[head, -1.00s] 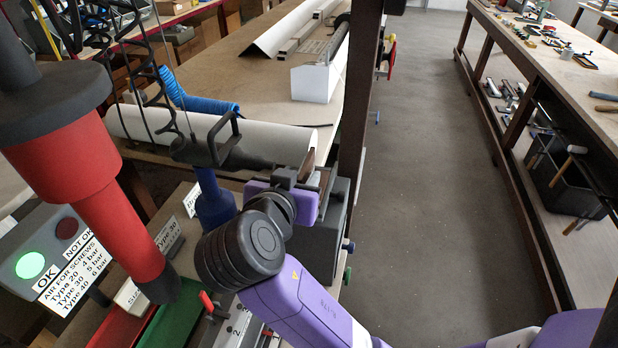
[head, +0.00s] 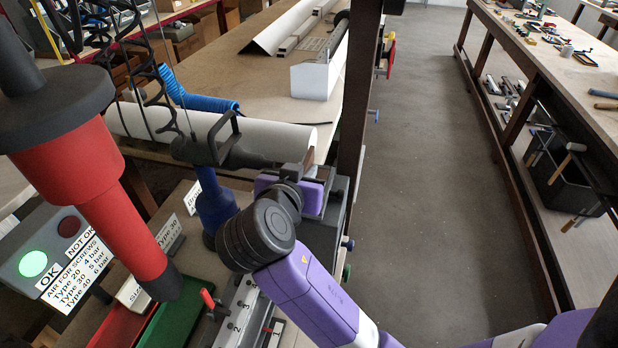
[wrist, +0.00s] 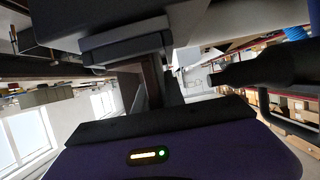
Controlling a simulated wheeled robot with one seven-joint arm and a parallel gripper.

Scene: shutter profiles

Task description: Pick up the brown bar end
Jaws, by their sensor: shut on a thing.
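My gripper (head: 306,176) is purple with dark fingers and is beside the right end of the long white profile (head: 225,128) in the head view. The brown bar end (head: 309,158) shows as a small upright brown piece at the fingertips. In the wrist view the brown bar end (wrist: 152,82) is a narrow dark-brown strip between the fingers, and the gripper (wrist: 155,95) is shut on it. Much of the piece is hidden by the fingers. I cannot tell whether it touches the profile or anything below.
A dark post (head: 357,120) stands to the right. A red and black tool (head: 95,180) and the OK/NOT OK box (head: 45,255) are at left. The aisle (head: 430,170) is clear.

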